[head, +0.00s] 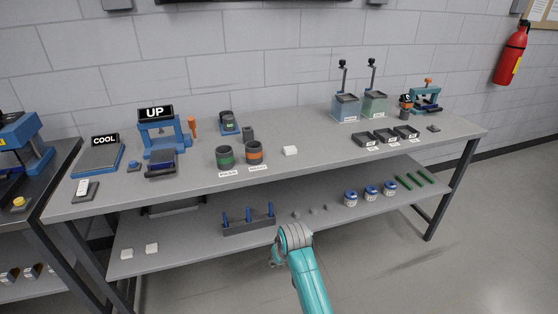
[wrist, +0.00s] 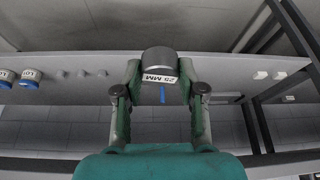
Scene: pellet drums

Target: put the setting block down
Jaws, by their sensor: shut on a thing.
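The setting block is a dark grey round block (wrist: 160,60) with a white label reading "25 MM", upside down in the wrist view. My gripper (wrist: 160,76) is shut on it, one finger on each side. In the head view my gripper (head: 276,257) is in front of the lower shelf, and the block is not clearly visible there. Several small grey pieces (head: 312,210) sit on the lower shelf, right of a dark rack (head: 248,227) with blue pegs. The pieces also show at left in the wrist view (wrist: 80,73).
The lower shelf (head: 185,238) also holds white blocks (head: 152,248) at left, blue-lidded jars (head: 350,198) and green bars at right. The upper bench (head: 320,155) carries presses, two dark cups (head: 254,152), a white block and trays. Bare shelf shows left of the rack.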

